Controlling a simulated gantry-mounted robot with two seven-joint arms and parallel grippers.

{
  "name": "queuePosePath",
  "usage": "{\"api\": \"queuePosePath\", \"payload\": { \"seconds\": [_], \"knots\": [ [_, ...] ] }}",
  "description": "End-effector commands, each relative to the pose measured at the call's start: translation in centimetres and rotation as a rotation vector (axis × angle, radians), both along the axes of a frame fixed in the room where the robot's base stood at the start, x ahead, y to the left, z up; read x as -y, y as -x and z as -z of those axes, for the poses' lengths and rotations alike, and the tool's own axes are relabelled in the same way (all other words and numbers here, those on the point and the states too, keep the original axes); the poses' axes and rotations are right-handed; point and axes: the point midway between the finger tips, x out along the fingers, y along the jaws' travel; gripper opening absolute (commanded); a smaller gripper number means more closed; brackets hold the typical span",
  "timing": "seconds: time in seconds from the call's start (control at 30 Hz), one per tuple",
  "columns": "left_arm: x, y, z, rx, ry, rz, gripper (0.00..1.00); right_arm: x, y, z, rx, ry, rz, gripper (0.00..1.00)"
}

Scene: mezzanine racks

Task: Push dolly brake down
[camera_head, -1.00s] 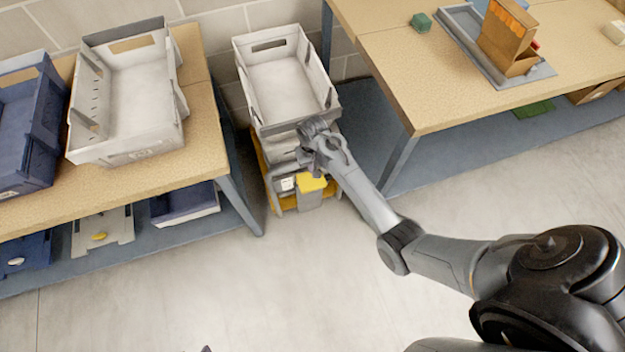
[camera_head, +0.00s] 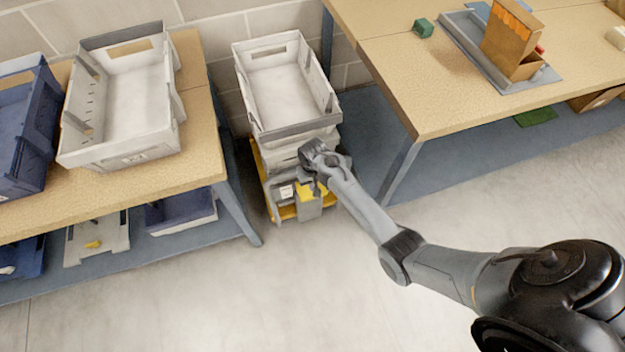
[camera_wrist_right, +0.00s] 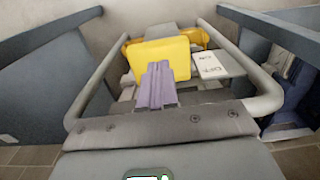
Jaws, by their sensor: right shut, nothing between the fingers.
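The dolly (camera_head: 286,213) has a yellow edge and stands on the floor between two tables, under stacked grey crates (camera_head: 292,128). Its yellow brake pedal (camera_head: 305,193) sits at the front above a grey block, partly covered by my right gripper (camera_head: 315,184) in the head view. In the right wrist view the pedal (camera_wrist_right: 160,54) is a broad yellow plate just beyond my right gripper's fingertips (camera_wrist_right: 157,72). The fingers are closed together and empty, overlapping the pedal's lower edge in the picture; I cannot tell whether they touch it. My left gripper is not in view.
A white printed label (camera_wrist_right: 212,64) lies right of the pedal. Left table (camera_head: 205,130) holds grey and blue crates; its leg (camera_head: 236,215) is near the dolly. Right table (camera_head: 440,110) has a leg (camera_head: 400,172) behind my arm. The floor in front is clear.

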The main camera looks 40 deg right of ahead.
Motion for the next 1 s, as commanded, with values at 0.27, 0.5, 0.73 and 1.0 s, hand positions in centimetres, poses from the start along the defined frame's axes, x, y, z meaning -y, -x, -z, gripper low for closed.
{"api": "queuePosePath", "payload": {
  "seconds": [0.27, 0.5, 0.73, 1.0],
  "knots": [
    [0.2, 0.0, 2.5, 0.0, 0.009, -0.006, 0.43, 0.0, 0.0, 4.6, -0.001, 0.001, -0.001, 0.0],
    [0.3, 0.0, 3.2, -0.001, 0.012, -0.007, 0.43, 0.0, 0.0, 6.0, 0.0, 0.0, 0.0, 0.0],
    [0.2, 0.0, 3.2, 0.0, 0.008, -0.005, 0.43, 0.0, 0.0, 6.0, 0.0, 0.0, 0.0, 0.0],
    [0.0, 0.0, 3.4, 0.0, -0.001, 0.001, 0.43, 0.0, 0.0, 6.8, 0.0, 0.0, -0.001, 0.0]
  ]
}}
